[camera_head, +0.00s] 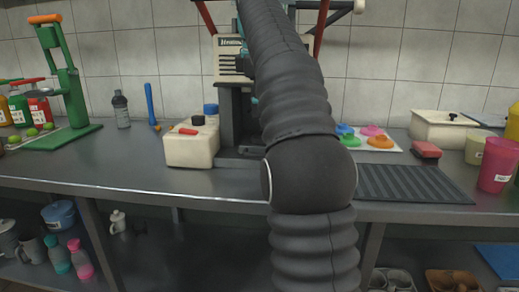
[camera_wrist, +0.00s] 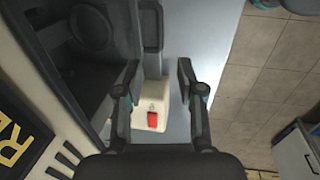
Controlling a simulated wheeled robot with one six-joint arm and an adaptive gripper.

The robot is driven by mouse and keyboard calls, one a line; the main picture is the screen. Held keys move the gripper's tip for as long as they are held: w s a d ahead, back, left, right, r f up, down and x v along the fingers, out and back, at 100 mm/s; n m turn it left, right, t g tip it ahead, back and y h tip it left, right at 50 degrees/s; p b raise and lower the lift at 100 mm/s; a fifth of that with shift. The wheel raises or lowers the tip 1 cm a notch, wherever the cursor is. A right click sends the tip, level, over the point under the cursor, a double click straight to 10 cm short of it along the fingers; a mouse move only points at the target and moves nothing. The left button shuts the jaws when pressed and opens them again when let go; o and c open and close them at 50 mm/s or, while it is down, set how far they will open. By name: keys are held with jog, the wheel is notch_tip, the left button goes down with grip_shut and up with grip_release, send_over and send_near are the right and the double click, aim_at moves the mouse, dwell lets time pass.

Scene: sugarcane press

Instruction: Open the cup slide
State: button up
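The sugarcane press (camera_head: 230,62) stands at the back of the counter, mostly hidden behind my arm in the head view. In the wrist view its dark body (camera_wrist: 98,60) fills the upper left. A dark, rounded loop-like part (camera_wrist: 152,26) sticks out at its right side; I cannot tell whether this is the cup slide or its handle. My gripper (camera_wrist: 158,66) is open, with nothing between its fingertips; the loop-like part shows beyond them. My arm hides the gripper in the head view.
A cream box with a red switch (camera_head: 192,147) stands left of the press and shows below the fingertips in the wrist view (camera_wrist: 152,96). A green hand press (camera_head: 72,85) stands far left. A black ribbed mat (camera_head: 415,184) and a pink cup (camera_head: 496,165) are at right.

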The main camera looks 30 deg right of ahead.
jog(key=f+b, duration=0.1)
jog(key=f, duration=0.3)
jog(key=w+f+b, duration=0.1)
jog(key=f+b, duration=0.1)
jog(key=f, duration=0.2)
jog(key=d+f+b, duration=0.1)
jog(key=f, duration=0.3)
jog(key=shift+w+d+f, duration=0.1)
jog(key=shift+w, duration=0.3)
grip_shut()
